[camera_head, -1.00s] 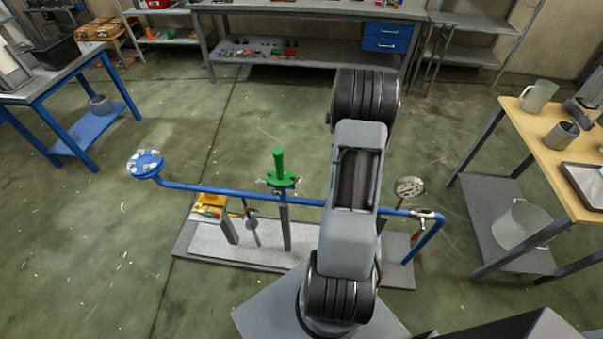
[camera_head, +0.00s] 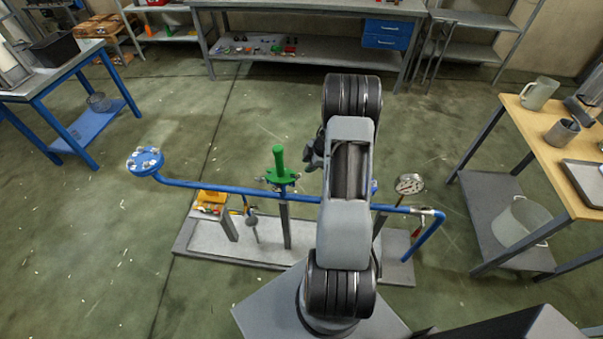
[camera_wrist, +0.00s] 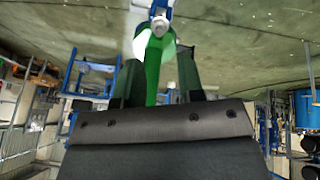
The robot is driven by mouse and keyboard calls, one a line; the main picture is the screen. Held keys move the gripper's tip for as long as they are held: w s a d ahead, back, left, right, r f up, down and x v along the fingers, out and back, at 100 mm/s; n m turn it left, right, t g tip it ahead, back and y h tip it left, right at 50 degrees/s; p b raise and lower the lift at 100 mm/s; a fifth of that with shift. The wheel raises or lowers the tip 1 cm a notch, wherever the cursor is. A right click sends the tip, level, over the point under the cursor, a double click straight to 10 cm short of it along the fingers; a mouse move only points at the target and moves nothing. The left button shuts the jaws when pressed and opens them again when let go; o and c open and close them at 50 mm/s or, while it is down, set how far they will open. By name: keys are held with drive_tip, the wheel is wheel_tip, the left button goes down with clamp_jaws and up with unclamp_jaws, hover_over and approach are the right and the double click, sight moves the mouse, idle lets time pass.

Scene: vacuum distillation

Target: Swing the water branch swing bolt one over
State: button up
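The blue water pipe (camera_head: 225,189) runs across the stand in the head view. Its left end bears a round blue flange (camera_head: 146,159) with several small pale metal pieces around its rim. I cannot tell which piece is swing bolt one. A green valve with an upright handle (camera_head: 279,158) sits mid-pipe. In the wrist view my gripper (camera_wrist: 160,65) has two dark fingers apart, with the green handle (camera_wrist: 152,78) showing between their lines. No contact with it is visible. In the head view the fingers are mostly hidden by my arm; a dark wrist part shows right of the valve.
A dial gauge (camera_head: 409,184) stands on the pipe's right part. A wooden-topped table (camera_head: 550,150) stands at right, a blue-framed table (camera_head: 85,65) at left. The floor around the flange is clear.

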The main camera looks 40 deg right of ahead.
sight(300, 174)
drive_tip(key=x, duration=0.6)
drive_tip(key=shift+w+a+f, duration=0.1)
drive_tip(key=shift+f, duration=0.25)
drive_tip(key=shift+c, duration=0.3)
